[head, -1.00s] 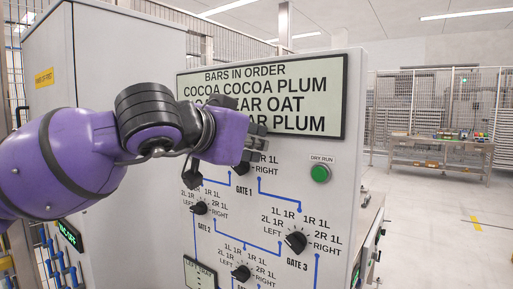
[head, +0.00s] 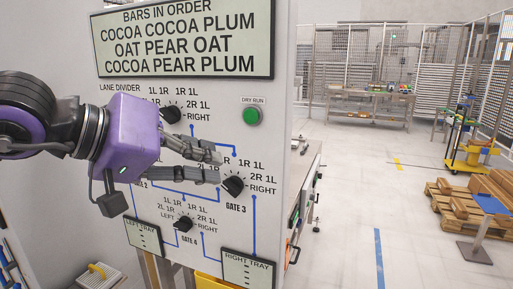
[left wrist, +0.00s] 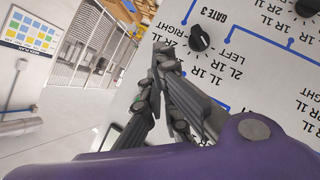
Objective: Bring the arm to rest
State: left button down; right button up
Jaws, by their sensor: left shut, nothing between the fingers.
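My left arm comes in from the left in the head view. My left gripper (head: 217,166) is shut and empty, its fingers pointing right in front of the control panel (head: 277,120). The fingertips are close to the Gate 3 knob (head: 233,186) in the picture; I cannot tell whether they touch it. In the left wrist view, the fingers (left wrist: 166,58) come together below and left of the Gate 3 knob (left wrist: 199,37). The hand hides part of the panel around Gate 2. My right gripper is not in view.
The panel also carries the lane divider knob (head: 171,113), the Gate 4 knob (head: 184,224), a green dry run button (head: 252,116) and an order display (head: 185,40). To the right are open floor (head: 340,190), wooden pallets (head: 470,205) and a yellow cart (head: 470,155).

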pick_arm(q)
jog(key=s+d+f+n+g+h+p, duration=0.15)
jog(key=d+f+n+h, duration=0.25)
jog(key=f+n+h, duration=0.95)
jog(key=s+a+f+m+t+y, duration=0.1)
jog(key=a+f+m+t+y, duration=0.2)
jog(key=a+f+m+y, duration=0.45)
jog(key=s+a+f+m+t+y+p, duration=0.1)
jog(key=a+f+m+t+y, duration=0.3)
jog(key=f+m, duration=0.75)
jog(key=s+a+f+m+t+y, duration=0.1)
jog(key=a+f+m+t+y, duration=0.15)
jog(key=f+m+y, duration=0.65)
jog(key=s+f+n+g+y+p, duration=0.1)
jog(key=s+f+n+g, duration=0.7)
jog(key=s+f+n, duration=0.6)
jog(key=s+f, duration=0.6)
jog(key=s, duration=0.4)
jog(key=shift+s+f+n+y, duration=0.2)
jog(key=shift+s+n+y, duration=0.05)
jog(key=shift+n+y, duration=0.15)
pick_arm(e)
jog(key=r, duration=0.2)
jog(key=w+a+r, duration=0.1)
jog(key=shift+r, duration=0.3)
pick_arm(q)
jog(key=shift+a, duration=0.1)
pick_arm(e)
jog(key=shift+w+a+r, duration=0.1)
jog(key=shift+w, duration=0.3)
